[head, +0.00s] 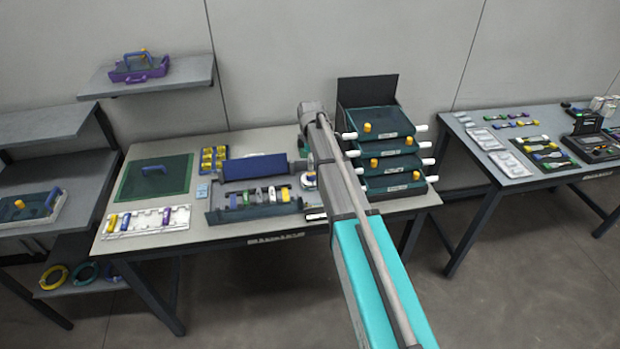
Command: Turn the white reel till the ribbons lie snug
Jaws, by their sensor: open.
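I cannot pick out the white reel with certainty. A small pale rounded piece (308,181) shows beside my arm, at the right end of the open dark case on the middle table. White cylinders (426,162) stick out from the sides of the stacked dark green trays (385,146), which carry yellow knobs. No ribbons can be made out at this size. My arm reaches from the bottom right to the middle table, its far joint standing between the case and the trays. My gripper is not visible; the arm covers that area.
The open dark case (228,215) holds several coloured pieces. Left of it are a green mat (135,178) with a blue handle, yellow pieces (208,159) and a white rack (120,233). Shelves stand left. A second table (495,180) with small parts stands right, across a floor gap.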

